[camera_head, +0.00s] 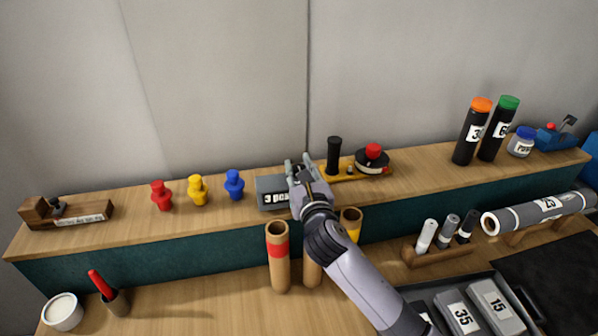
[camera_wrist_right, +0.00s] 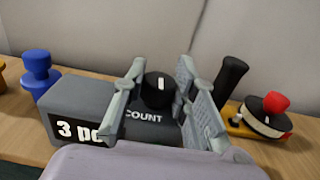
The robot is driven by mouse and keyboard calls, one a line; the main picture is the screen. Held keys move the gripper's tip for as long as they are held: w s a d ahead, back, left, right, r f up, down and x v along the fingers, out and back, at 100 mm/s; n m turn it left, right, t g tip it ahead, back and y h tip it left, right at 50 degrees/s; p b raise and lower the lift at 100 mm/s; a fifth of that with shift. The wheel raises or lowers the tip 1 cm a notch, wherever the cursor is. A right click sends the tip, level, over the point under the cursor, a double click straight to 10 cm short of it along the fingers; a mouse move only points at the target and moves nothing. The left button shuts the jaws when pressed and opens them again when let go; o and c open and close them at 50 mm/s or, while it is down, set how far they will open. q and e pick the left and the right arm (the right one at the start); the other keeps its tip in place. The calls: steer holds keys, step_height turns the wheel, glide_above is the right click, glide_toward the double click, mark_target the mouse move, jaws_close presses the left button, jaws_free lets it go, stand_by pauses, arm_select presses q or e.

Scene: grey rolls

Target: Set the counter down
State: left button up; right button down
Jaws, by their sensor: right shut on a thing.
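The counter (camera_head: 271,191) is a grey box with a black "3 pc" display on its front, at the middle of the raised wooden shelf. In the right wrist view the counter (camera_wrist_right: 88,108) shows a black knob (camera_wrist_right: 158,90) on top, with the word COUNT in front of it. My right gripper (camera_head: 301,172) is at the counter's right part, shut on it, with one finger each side of the knob in the wrist view (camera_wrist_right: 163,80). The counter looks upright, at shelf level; whether its base touches the shelf is hidden. My left gripper is not in view.
A blue peg (camera_head: 234,185) stands left of the counter, with yellow (camera_head: 198,190) and red (camera_head: 161,196) ones beyond. A yellow-based device with a black handle (camera_head: 334,155) and red-topped dial (camera_head: 373,157) is close on the right. Cardboard tubes (camera_head: 279,262) stand in front below. A wall rises behind.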

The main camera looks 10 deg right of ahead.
steer(key=shift+f, duration=0.35)
steer(key=c, duration=1.3)
jaws_free()
steer(key=shift+f, duration=0.1)
steer(key=s+b, duration=0.1)
steer(key=s, duration=1.1)
steer(key=shift+b, duration=0.35)
